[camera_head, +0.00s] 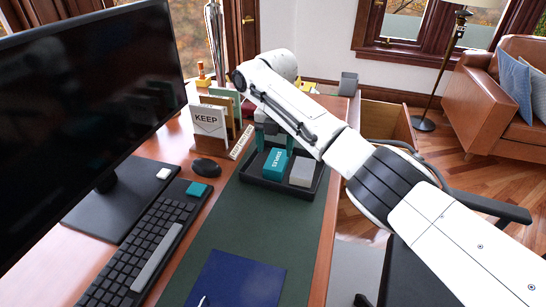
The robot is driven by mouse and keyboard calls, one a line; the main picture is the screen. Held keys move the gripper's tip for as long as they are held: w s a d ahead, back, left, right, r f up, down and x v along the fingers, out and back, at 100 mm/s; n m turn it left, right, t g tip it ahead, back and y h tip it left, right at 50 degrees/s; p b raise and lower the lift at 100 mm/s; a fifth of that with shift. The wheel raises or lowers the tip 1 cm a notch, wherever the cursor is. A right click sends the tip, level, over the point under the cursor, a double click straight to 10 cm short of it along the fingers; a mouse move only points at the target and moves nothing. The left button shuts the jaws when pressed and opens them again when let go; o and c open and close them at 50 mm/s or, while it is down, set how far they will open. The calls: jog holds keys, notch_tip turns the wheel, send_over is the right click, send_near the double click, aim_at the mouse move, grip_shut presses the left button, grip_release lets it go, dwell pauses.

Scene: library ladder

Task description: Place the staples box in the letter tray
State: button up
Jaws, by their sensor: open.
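A teal box (275,163) with pale lettering, which looks like the staples box, is inside the low black tray (270,184) on the desk. A light grey box (302,170) is beside it on the right, in the same tray. My gripper (274,139) is just above and behind the teal box, with its fingers apart. My arm reaches in from the right and hides part of the gripper and the tray's far right side. I cannot tell whether a finger touches the teal box.
A holder marked KEEP (209,121) stands left of the tray. A black mouse (206,168), keyboard (150,245) and large monitor (90,85) fill the left side. A dark blue folder (236,281) lies in front on the green mat (215,230). An open drawer (388,116) is behind my arm.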

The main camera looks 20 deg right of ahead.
aim_at(275, 164)
jog(key=shift+r, duration=2.75)
